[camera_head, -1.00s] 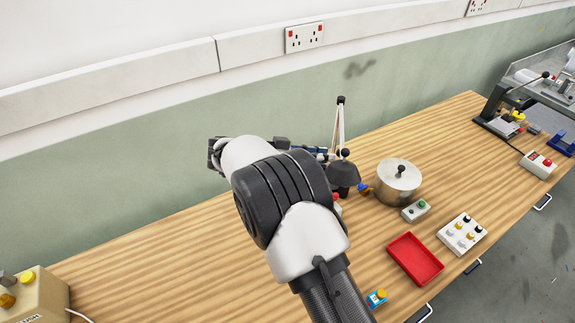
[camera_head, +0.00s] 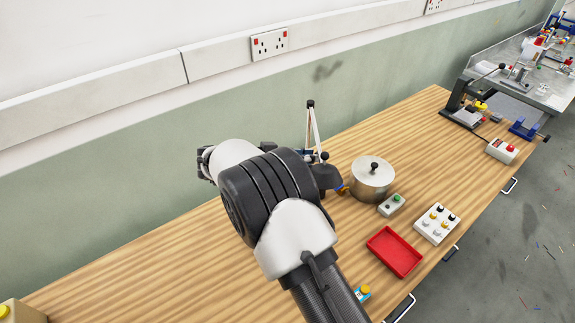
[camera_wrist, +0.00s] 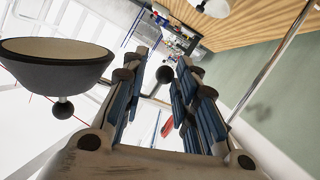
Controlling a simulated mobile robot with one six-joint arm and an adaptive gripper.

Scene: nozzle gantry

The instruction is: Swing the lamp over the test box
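The lamp shows in the head view as a dark shade (camera_head: 327,176) with a knob on top and a thin jointed stand (camera_head: 314,125) behind it. My forearm partly hides it. In the wrist view a dark shade with a pale inside (camera_wrist: 55,72) is close at the left, with a ball knob on it. My gripper (camera_wrist: 162,65) is open in the wrist view, its blue-padded fingers apart. A dark ball on a stem (camera_wrist: 164,75) shows between them; I cannot tell whether it is within reach. A beige box (camera_head: 22,314), possibly the test box, is cut off at bottom left.
A metal pot (camera_head: 372,184) stands right of the lamp. A green-button box (camera_head: 391,205), a red tray (camera_head: 394,251) and a white knob panel (camera_head: 437,223) lie nearby. The bench (camera_head: 150,265) is clear between the beige box and my arm. A wall runs behind.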

